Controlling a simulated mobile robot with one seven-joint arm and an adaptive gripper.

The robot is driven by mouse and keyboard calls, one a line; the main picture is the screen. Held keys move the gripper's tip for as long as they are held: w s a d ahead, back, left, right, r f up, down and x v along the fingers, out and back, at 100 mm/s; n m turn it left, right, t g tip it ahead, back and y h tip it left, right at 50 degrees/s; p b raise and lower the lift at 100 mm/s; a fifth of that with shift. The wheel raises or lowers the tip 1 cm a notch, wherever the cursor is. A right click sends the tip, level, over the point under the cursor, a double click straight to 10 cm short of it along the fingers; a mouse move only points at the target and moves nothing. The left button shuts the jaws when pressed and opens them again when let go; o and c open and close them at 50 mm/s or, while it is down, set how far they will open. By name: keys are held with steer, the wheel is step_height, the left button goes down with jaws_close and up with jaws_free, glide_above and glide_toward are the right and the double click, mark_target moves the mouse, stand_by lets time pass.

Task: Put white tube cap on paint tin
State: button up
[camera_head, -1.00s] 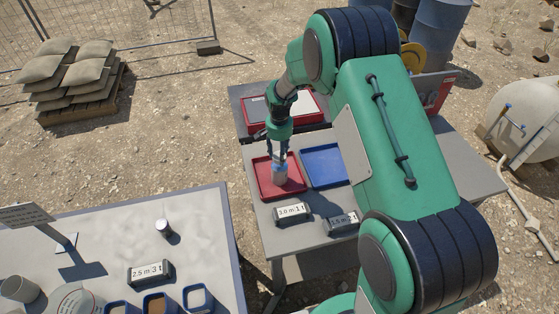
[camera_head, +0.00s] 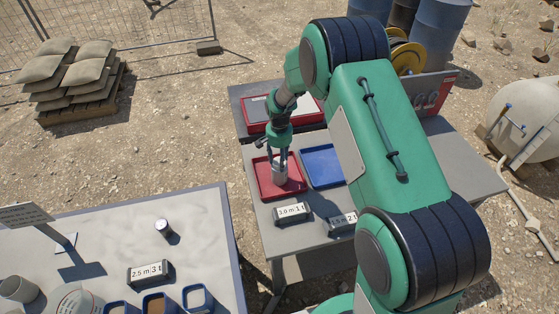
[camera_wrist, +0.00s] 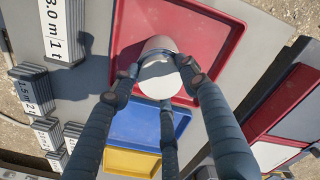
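A pale cylindrical thing (camera_head: 279,178) stands in the red tray on the far table. In the wrist view its round white top (camera_wrist: 158,80) faces me, with a rounded pale body (camera_wrist: 158,45) beyond it. I cannot tell where white tube cap and paint tin meet, or whether both are there. My gripper (camera_head: 279,160) points down at it. In the wrist view the fingers of my gripper (camera_wrist: 160,78) surround the white top, their tips at or very near its edge. Whether they press on it is unclear.
The red tray (camera_head: 264,183) sits beside a blue tray (camera_head: 323,165). Number blocks (camera_head: 292,213) stand in front. A yellow tray (camera_wrist: 132,162) shows in the wrist view. The near table (camera_head: 100,240) holds a small metallic cylinder (camera_head: 163,228), a block (camera_head: 148,272) and several containers.

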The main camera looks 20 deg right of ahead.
steer(key=o, duration=0.3)
step_height(320, 180, up, 12)
steer(key=shift+r+p, duration=0.15)
steer(key=shift+p, duration=0.25)
stand_by(0.4)
stand_by(0.5)
